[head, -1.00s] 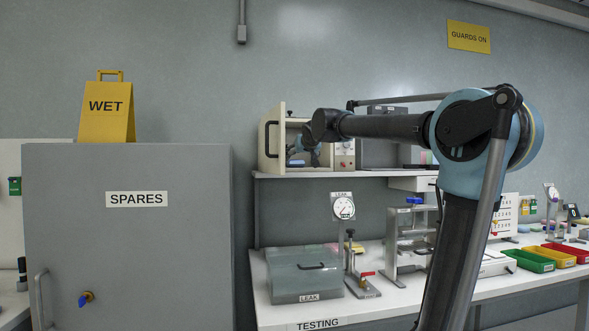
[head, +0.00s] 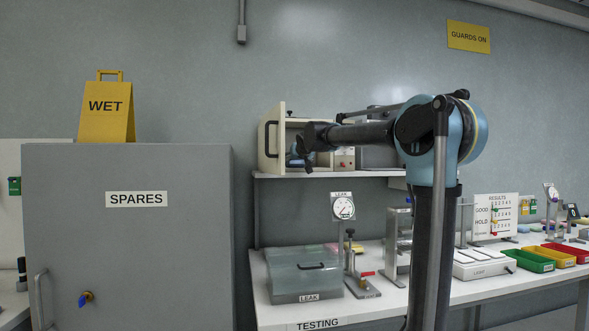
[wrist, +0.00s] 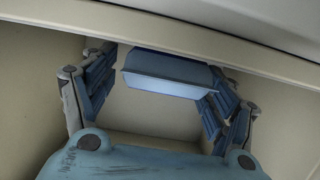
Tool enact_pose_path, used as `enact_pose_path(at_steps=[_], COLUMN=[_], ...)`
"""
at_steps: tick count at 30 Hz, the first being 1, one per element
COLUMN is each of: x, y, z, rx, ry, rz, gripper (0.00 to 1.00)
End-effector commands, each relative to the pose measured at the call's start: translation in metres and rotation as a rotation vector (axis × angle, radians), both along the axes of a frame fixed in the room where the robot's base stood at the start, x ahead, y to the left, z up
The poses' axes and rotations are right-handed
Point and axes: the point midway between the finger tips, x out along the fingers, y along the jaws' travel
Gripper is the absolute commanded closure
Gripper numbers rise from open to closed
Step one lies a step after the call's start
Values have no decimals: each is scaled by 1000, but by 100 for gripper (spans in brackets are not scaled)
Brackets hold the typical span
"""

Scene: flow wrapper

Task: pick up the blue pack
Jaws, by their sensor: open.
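The blue pack (wrist: 168,76), a shallow tray-like shape with a flared rim, shows at the top middle of the wrist view. My gripper (wrist: 160,84) is open, with one finger on each side of the pack. The right finger overlaps the pack's right end; whether it touches cannot be told. The left finger looks close to the left end. In the head view, my wrist is at the open cream cabinet (head: 269,150) on the shelf. There my own arm hides most of the gripper, and the pack is hard to make out.
The cabinet's pale walls and front edge (wrist: 215,47) lie close around my gripper. The cabinet's door stands open at the left. Below the shelf (head: 345,173), a leak box (head: 303,272) and a gauge (head: 343,207) stand on the testing bench. A grey spares cupboard (head: 130,245) stands at left.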

Motion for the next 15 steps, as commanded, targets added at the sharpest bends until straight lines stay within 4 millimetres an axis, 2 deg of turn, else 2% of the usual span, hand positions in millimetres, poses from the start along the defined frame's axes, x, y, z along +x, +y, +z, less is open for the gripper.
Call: enact_pose_path(at_steps=[6, 12, 15], x=[1, 0, 0], y=[0, 1, 1], z=[0, 0, 0], rx=[0, -1, -1], ry=[0, 0, 0], rz=[0, 1, 1], gripper=[24, 69, 69])
